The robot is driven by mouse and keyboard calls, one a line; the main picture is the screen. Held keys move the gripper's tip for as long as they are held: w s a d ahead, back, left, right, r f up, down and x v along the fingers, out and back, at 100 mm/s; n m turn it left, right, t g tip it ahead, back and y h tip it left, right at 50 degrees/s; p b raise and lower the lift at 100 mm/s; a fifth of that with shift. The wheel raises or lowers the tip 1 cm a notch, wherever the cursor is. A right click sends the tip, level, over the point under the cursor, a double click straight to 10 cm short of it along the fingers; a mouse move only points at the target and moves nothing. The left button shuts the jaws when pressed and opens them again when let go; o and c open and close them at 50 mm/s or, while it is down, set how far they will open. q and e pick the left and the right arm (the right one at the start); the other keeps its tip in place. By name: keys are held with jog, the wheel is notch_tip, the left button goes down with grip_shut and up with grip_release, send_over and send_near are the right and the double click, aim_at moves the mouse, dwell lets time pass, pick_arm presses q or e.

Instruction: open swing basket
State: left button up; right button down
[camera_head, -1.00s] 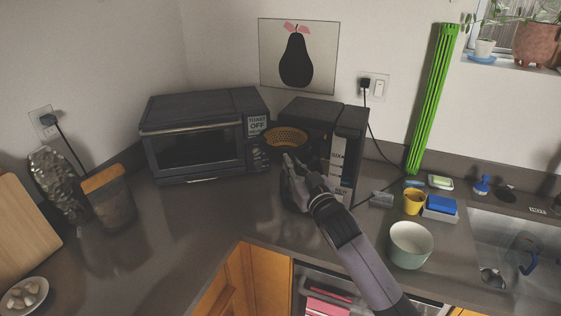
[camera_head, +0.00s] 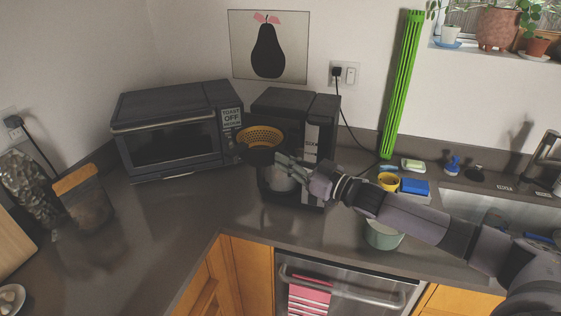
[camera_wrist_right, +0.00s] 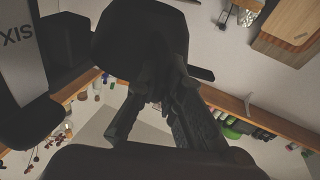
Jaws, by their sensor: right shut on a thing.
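The swing basket (camera_head: 262,137) is a dark filter holder with a golden mesh inside. In the head view it stands swung out to the left of the black coffee maker (camera_head: 297,107). My right gripper (camera_head: 281,160) is at the basket's right side, in front of the coffee maker. It is shut on the basket; the fingers' exact contact is partly hidden. In the right wrist view the basket's dark underside (camera_wrist_right: 140,40) fills the upper middle, with the gripper fingers (camera_wrist_right: 155,105) against it. A glass carafe (camera_head: 280,180) shows below the gripper. My left gripper is not in view.
A toaster oven (camera_head: 170,130) stands close to the basket's left. A green bowl (camera_head: 382,236) sits under my right forearm. A yellow cup (camera_head: 388,182), a blue sponge box (camera_head: 415,187) and the sink are to the right. The counter in front of the toaster oven is clear.

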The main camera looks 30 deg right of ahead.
jog(key=shift+s+d+n+g+y, duration=0.3)
jog(key=shift+n+y, duration=0.1)
jog(key=shift+y, duration=0.1)
jog(key=shift+s, duration=0.1)
jog(key=c, duration=2)
grip_release()
jog(key=v, duration=1.2)
jog(key=shift+d, duration=0.1)
